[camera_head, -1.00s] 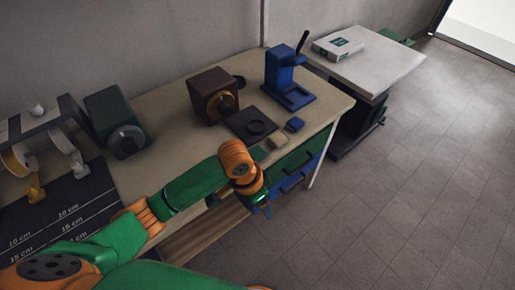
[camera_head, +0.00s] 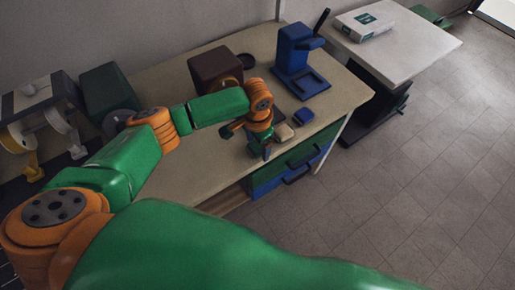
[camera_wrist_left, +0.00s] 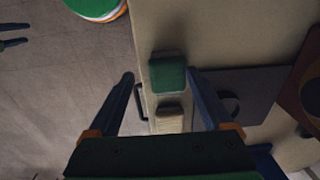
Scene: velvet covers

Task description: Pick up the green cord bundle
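The green cord bundle (camera_wrist_left: 167,72) is a small dark green block-like piece on the bench top near its front edge. In the wrist view it shows between and beyond the fingertips of my left gripper (camera_wrist_left: 160,76), which is open and empty. In the head view my left gripper (camera_head: 248,142) hangs over the front of the bench, fingers apart, and the bundle cannot be made out there. Two dark prongs, apparently my right gripper (camera_wrist_left: 24,34), show apart at the wrist view's left edge, away from the bench.
A beige bundle (camera_wrist_left: 169,118) lies beside the green one; it also shows in the head view (camera_head: 284,132). A blue bundle (camera_head: 304,117) sits farther right. A blue press (camera_head: 293,50) and brown machine (camera_head: 213,68) stand behind. Drawers with handles (camera_head: 306,157) are below the edge.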

